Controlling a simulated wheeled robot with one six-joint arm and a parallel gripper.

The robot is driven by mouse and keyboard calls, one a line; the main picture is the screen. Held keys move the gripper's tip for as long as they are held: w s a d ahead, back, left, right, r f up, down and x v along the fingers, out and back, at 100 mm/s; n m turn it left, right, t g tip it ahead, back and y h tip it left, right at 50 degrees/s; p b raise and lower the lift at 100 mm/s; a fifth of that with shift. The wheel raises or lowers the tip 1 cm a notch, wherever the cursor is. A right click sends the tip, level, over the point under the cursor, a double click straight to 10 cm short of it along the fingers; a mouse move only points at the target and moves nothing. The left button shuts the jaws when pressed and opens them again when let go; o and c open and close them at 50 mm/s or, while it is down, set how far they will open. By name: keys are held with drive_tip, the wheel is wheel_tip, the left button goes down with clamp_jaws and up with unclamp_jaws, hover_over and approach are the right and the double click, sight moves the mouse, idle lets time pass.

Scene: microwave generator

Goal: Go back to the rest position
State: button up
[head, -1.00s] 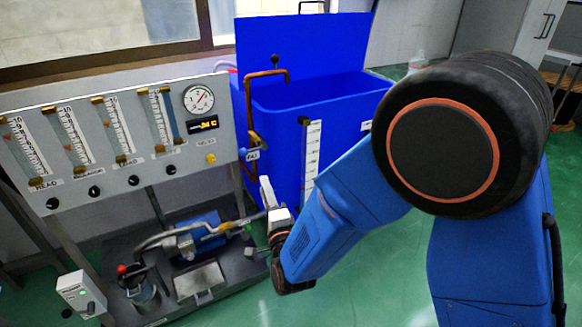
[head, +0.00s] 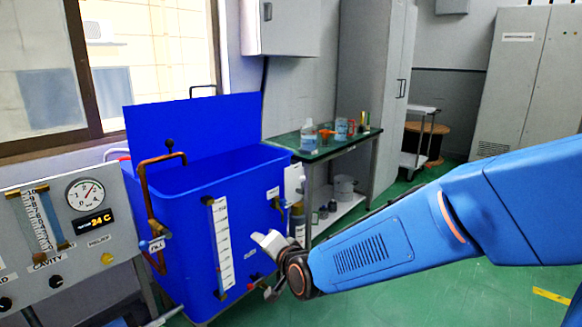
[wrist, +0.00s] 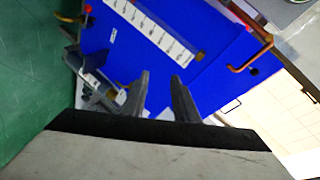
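My gripper shows at the end of my blue arm in the head view, in front of the right part of the large blue tank (head: 185,200). It is small there and partly hidden by the wrist. In the wrist view the two grey fingers of my gripper (wrist: 160,78) stand apart with nothing between them. The blue tank (wrist: 215,85) fills the background beyond the fingertips, with its white level scale (wrist: 150,28) near the top. My arm reaches in from the right, raised above the floor.
The gauge panel (head: 75,270) stands at the left, beside the tank. A green-topped table (head: 335,147) with bottles and cups stands behind my arm, near a grey cabinet (head: 370,60). Green floor (head: 400,295) is open at lower right.

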drive_tip(key=s+d+r+n+g+h, duration=0.15)
drive_tip(key=s+d, duration=0.25)
drive_tip(key=d, duration=0.7)
drive_tip(key=s+d+n+g+h, duration=0.25)
drive_tip(key=s+d, duration=0.25)
drive_tip(key=d, duration=0.6)
drive_tip(key=s+d+f+n+g+h, duration=0.1)
drive_tip(key=s+d, duration=0.6)
drive_tip(key=s, duration=0.3)
drive_tip(key=s+d+f+n+g+h, duration=0.1)
drive_tip(key=s+d+g+h, duration=0.1)
drive_tip(key=s+d, duration=0.5)
drive_tip(key=s, duration=0.3)
drive_tip(key=shift+d+g, duration=0.3)
drive_tip(key=shift+d, duration=0.05)
drive_tip(key=shift+w, duration=0.1)
